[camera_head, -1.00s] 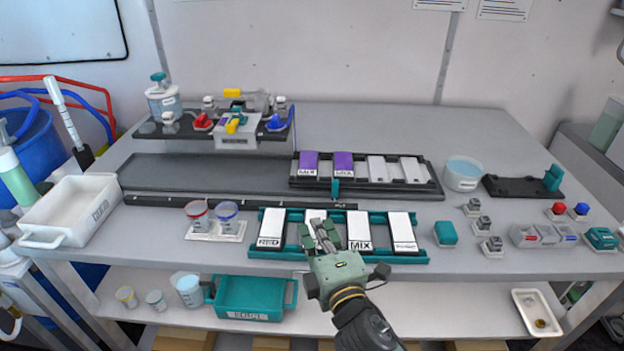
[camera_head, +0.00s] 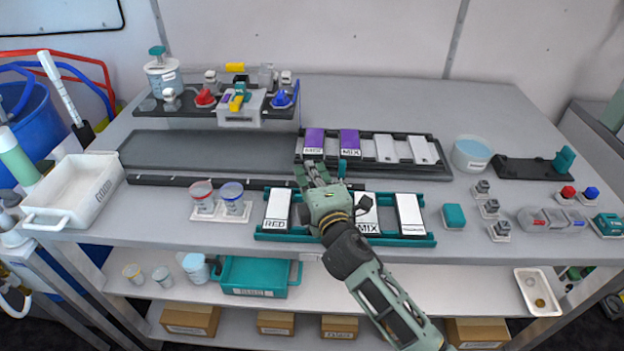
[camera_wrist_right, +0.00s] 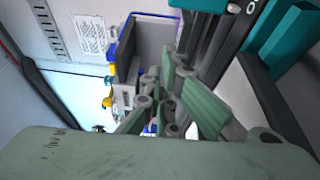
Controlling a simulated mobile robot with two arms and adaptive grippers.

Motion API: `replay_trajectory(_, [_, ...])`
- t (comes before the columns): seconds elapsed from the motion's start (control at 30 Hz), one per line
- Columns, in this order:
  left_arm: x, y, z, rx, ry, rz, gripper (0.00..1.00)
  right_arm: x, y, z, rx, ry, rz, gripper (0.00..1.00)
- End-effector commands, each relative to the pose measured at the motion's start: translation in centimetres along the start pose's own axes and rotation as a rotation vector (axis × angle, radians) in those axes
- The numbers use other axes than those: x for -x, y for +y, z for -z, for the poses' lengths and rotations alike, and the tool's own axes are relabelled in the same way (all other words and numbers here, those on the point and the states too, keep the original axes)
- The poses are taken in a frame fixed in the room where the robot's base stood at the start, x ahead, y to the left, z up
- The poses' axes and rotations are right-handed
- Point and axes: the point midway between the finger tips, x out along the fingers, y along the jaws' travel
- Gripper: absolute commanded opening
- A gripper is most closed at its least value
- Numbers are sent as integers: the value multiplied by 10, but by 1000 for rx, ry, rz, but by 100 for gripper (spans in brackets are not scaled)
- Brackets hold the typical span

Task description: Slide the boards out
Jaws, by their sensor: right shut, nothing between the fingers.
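A teal rack (camera_head: 265,236) at the front of the bench holds white boards, among them RED (camera_head: 277,211), MIX (camera_head: 367,214) and one at its right end (camera_head: 410,214). A black rack (camera_head: 440,175) behind it holds two purple-topped boards (camera_head: 314,140) (camera_head: 350,142) and two white boards (camera_head: 388,149) (camera_head: 421,149). My right gripper (camera_head: 312,173) is shut and empty, reaching over the teal rack with its fingertips just in front of the black rack. It hides part of the teal rack. In the wrist view its fingers (camera_wrist_right: 180,100) show. My left gripper is not in view.
A long dark tray (camera_head: 200,155) lies left of the black rack. Two cups (camera_head: 218,200) stand left of the teal rack. A teal block (camera_head: 454,216) and small grey blocks (camera_head: 490,208) stand to its right.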

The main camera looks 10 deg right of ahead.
Motion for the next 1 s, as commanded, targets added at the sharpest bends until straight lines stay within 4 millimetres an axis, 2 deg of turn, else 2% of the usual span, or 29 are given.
replay_trajectory(0.03, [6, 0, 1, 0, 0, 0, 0, 4, 0, -10, 6, -2, 5, 0])
replay_trajectory(0.2, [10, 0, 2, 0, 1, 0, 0, 10, 0, -24, 3, -1, 4, 0])
replay_trajectory(0.63, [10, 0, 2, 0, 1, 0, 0, 12, -1, -28, 2, 0, 3, 0])
replay_trajectory(0.83, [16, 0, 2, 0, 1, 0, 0, 18, 0, -48, 5, -2, 5, 0])
replay_trajectory(1.0, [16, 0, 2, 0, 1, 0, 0, 19, -2, -51, 4, -3, 4, 0])
